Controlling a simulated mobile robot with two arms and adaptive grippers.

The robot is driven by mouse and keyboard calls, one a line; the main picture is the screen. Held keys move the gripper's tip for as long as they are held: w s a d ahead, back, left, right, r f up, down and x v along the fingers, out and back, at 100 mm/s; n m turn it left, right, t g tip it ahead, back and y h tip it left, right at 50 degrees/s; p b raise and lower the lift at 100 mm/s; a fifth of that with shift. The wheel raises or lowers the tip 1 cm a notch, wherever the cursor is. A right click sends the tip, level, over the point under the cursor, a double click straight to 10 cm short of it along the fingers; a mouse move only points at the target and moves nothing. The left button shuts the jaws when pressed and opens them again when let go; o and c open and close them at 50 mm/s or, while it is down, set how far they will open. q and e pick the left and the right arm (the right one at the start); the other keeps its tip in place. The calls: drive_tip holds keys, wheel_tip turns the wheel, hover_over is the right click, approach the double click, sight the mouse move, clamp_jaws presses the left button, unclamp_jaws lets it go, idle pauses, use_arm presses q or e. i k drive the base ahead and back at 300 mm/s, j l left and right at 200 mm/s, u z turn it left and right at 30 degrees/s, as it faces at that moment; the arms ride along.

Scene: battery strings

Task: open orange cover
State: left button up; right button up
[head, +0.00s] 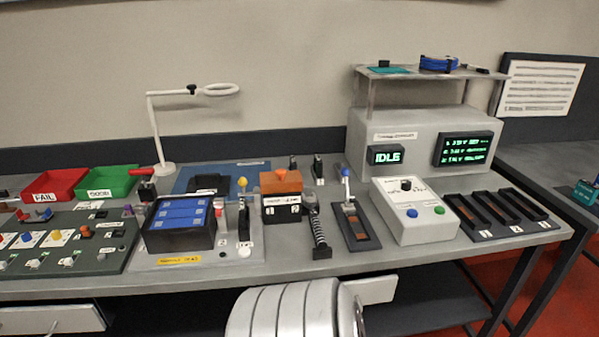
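The orange cover (281,182) sits on top of a small black box with a white label (283,210), near the middle of the bench. A brighter orange knob shows on top of the cover. The cover looks shut over the box. Neither of my grippers is in view. A pale, ribbed, rounded part at the bottom middle of the head view seems to be one of my own links, well in front of the cover.
Left of the cover stands a black case with blue cells (180,213). Right of it are a spring-like post (320,235), a dark slotted holder (355,226) and a white control box (414,210). Red (54,185) and green (108,181) bins sit at the back left.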

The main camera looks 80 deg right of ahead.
sight(271, 183)
drive_tip(key=l+z, duration=0.1)
drive_tip(key=z, duration=2.45)
